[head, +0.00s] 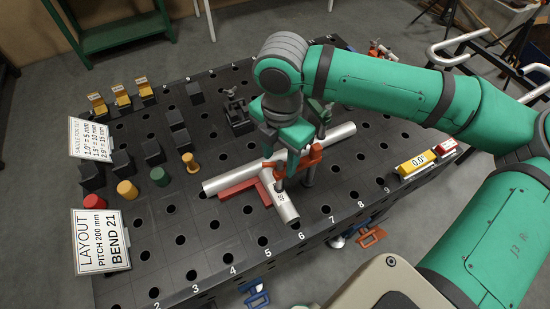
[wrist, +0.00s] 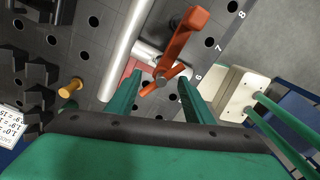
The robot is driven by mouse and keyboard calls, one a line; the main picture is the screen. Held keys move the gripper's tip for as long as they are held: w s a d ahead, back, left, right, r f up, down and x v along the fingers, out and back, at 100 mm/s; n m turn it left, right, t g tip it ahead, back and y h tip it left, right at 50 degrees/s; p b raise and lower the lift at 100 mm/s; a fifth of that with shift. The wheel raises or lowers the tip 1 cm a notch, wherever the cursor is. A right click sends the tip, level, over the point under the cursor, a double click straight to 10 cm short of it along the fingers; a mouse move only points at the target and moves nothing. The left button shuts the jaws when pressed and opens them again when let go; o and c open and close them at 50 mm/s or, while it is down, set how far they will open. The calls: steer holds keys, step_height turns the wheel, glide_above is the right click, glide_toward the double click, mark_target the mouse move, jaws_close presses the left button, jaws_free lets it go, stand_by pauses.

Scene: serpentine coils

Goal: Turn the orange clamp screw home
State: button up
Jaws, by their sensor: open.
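The orange clamp (head: 312,158) stands on the black perforated table over the silver tubes (head: 222,183). In the wrist view, the clamp's orange arm (wrist: 184,36) reaches in from the top. Its orange screw (wrist: 165,80), with a crossbar handle and a grey centre, sits at the arm's near end. My gripper (wrist: 162,84) is open, with one green finger on each side of the screw; I cannot tell whether either touches it. In the head view, my gripper (head: 291,146) points down at the clamp and hides part of it.
A red block (head: 238,189) lies beside the tubes. Orange (head: 127,189), green and red pegs and black saddles stand on the left. A "LAYOUT" sign (head: 100,241) stands front left. A yellow display box (head: 416,163) sits at the right edge. The near table area is mostly clear.

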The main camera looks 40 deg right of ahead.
jaws_close()
steer(key=shift+a, duration=0.3)
steer(key=shift+d, duration=0.15)
steer(key=shift+w, duration=0.1)
steer(key=shift+d+r, duration=0.1)
steer(key=shift+d, duration=0.15)
stand_by(0.4)
stand_by(0.3)
steer(key=shift+c, duration=0.2)
jaws_free()
steer(key=shift+w, duration=0.1)
steer(key=shift+o, duration=0.2)
